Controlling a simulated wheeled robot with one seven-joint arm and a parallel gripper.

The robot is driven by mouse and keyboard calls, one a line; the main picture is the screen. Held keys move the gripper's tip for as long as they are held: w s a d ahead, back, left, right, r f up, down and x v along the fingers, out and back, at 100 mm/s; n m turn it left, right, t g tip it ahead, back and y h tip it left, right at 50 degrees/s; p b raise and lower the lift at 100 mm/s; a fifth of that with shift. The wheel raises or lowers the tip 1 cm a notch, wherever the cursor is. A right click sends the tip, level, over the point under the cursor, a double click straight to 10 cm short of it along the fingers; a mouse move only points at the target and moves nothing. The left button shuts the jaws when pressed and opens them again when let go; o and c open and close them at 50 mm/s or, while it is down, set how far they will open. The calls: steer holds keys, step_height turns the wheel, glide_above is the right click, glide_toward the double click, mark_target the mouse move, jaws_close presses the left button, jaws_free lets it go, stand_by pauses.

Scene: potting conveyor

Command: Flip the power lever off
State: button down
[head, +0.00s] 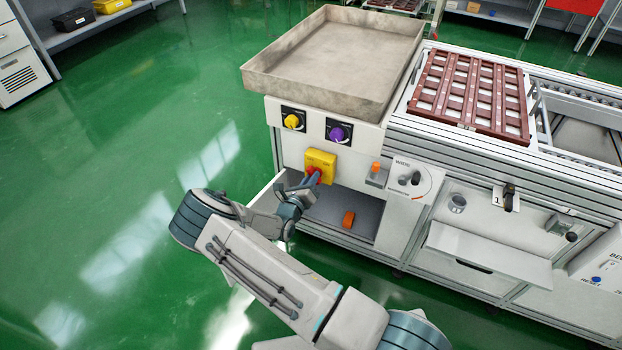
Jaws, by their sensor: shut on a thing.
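A yellow switch box (321,159) is fixed to the white front panel of the machine, below two dark plates with round knobs. A small red lever (311,171) shows on its front, partly hidden by my gripper. My gripper (314,178) reaches in from the lower left and is shut on the red lever. Its fingertips are small in the head view, and the lever's exact angle cannot be told. I see no readable mark on the yellow box.
A yellow knob (292,121) and a purple knob (338,133) sit just above. An open bay below holds an orange object (348,219). Green floor is clear at left.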

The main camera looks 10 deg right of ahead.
steer(key=shift+s+f, duration=0.1)
steer(key=c, duration=1.4)
jaws_free()
steer(key=shift+o, duration=0.2)
steer(key=p+v, duration=0.1)
steer(key=v, duration=1.2)
steer(key=shift+s+a, duration=0.25)
steer(key=shift+s, duration=0.05)
